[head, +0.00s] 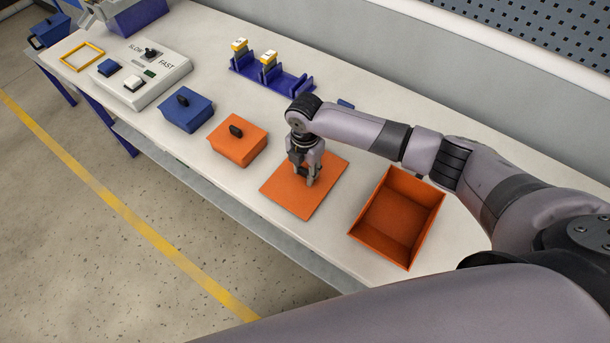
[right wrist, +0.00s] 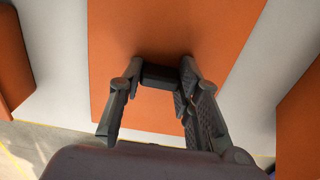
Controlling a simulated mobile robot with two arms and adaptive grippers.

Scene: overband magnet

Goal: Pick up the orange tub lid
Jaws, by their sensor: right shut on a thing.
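The orange tub lid (head: 329,169) is a flat orange square on the white table, below my right gripper (head: 304,180). It fills the middle of the right wrist view (right wrist: 165,30), where its black handle (right wrist: 159,76) sits between the two fingers. My right gripper (right wrist: 160,95) points down and is shut on that handle. The lid looks level; I cannot tell whether it touches the table. In the head view the handle is hidden by the fingers. My left gripper is not in view.
An open, empty orange tub (head: 405,207) stands right of the lid. A smaller orange lidded box (head: 237,149) and a blue one (head: 186,114) stand to the left. A blue rack (head: 283,84) holds yellow-topped pieces. A control box (head: 145,84) sits farther left.

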